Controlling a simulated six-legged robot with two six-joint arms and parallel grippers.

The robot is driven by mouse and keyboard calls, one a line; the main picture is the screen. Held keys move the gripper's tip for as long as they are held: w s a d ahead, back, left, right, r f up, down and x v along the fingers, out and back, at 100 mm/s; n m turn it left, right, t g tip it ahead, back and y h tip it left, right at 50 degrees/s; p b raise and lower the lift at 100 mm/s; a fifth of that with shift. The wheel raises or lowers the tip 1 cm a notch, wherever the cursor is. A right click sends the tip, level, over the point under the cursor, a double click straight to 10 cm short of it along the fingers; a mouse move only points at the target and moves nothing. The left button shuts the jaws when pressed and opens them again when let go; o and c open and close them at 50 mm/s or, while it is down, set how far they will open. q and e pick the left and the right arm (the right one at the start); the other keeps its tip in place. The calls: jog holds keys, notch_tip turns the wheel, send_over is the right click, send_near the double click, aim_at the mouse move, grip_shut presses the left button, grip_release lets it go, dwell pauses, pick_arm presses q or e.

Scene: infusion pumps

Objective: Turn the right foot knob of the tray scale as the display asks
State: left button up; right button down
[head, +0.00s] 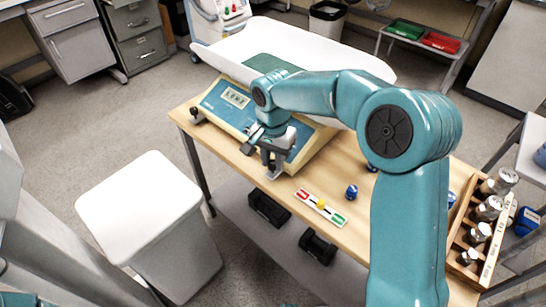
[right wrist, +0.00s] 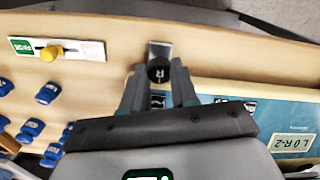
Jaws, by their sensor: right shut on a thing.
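The tray scale (head: 304,142) stands on the wooden table, with a white pan on top and a blue front panel. Its display (head: 236,97) also shows in the right wrist view (right wrist: 293,145), where it seems to read "LOR-2". The black right foot knob (right wrist: 159,69) sits on a grey plate marked R. My right gripper (head: 272,160) is at the scale's front right corner, its fingers (right wrist: 159,88) on both sides of this knob and shut on it. The left foot knob (head: 196,115) stands free. My left gripper is out of view.
A card with a yellow knob (head: 321,204) and red and green ends lies at the front edge. Blue-capped items (head: 351,191) stand right of it. A wooden rack (head: 484,225) of jars is at the right end. A white bin (head: 140,205) stands front left.

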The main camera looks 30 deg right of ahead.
aim_at(272, 163)
jog(key=n+p, duration=0.1)
jog(key=n, duration=0.2)
jog(key=shift+r+n+p, duration=0.15)
jog(key=shift+n+p, duration=0.25)
jog(key=n+p, duration=0.1)
jog(key=n, duration=0.3)
jog(key=shift+w+n+p, duration=0.1)
jog(key=shift+n+p, duration=0.2)
jog(key=shift+p, duration=0.1)
jog(key=n+p, duration=0.1)
jog(key=n, duration=0.3)
jog(key=shift+n+p, duration=0.9)
jog(key=shift+n, duration=1.4)
jog(key=c, duration=0.9)
grip_release()
jog(key=shift+a, duration=0.1)
jog(key=shift+o, duration=0.2)
notch_tip(272, 163, up, 16)
jog(key=p, duration=0.2)
